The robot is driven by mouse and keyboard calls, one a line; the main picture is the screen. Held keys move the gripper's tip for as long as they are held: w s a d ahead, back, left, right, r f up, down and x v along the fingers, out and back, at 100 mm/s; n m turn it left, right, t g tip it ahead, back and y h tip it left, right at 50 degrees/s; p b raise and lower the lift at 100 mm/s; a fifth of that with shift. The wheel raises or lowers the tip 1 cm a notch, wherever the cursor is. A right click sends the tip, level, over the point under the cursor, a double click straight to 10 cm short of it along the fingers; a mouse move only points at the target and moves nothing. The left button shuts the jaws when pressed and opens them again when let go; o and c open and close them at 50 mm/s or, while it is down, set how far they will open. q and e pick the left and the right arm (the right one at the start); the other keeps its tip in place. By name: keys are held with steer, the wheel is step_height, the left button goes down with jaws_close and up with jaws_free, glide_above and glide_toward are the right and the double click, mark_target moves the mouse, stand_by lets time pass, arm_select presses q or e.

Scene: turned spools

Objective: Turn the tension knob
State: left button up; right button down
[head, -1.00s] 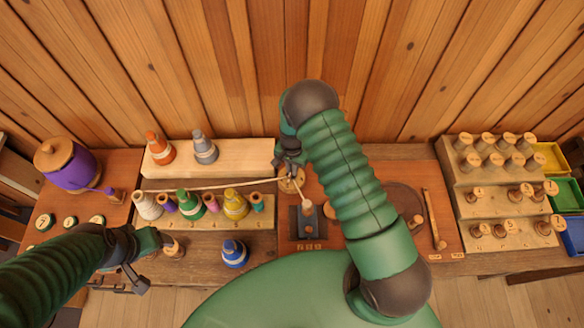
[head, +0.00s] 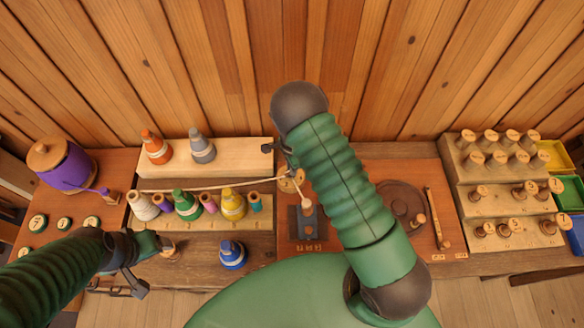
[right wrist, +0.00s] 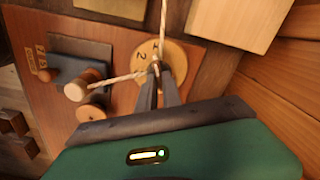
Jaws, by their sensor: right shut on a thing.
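The tension knob appears to be the round wooden dial (right wrist: 176,52) with a dark "2" in the right wrist view; it shows small in the head view (head: 287,185). My right gripper (right wrist: 156,72) has its fingers close together at the dial's middle, shut on a small part there that the fingertips mostly hide. In the head view the right gripper (head: 287,168) is partly hidden by its arm. A pale cord (right wrist: 122,78) runs past the fingertips to a wooden peg (right wrist: 76,91). My left gripper (head: 148,262) is low on the left, its fingers unclear.
Cone spools, such as a green one (head: 186,205), stand on a pale rack left of the dial. A blue cone (head: 232,254) stands in front. A purple pot (head: 68,168) is far left. A stepped rack of pegs (head: 480,180) and coloured bins (head: 567,193) are on the right.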

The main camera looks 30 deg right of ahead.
steer(key=shift+w+r+m, duration=0.15)
steer(key=shift+w+m, duration=0.1)
steer(key=shift+m, duration=0.75)
steer(key=c, duration=1.6)
jaws_free()
steer(key=shift+o, duration=0.4)
steer(key=shift+s+a, duration=0.1)
steer(key=shift+a, duration=0.05)
steer(key=shift+r, duration=0.4)
step_height(320, 180, up, 16)
steer(key=b, duration=0.2)
steer(key=shift+b, duration=0.3)
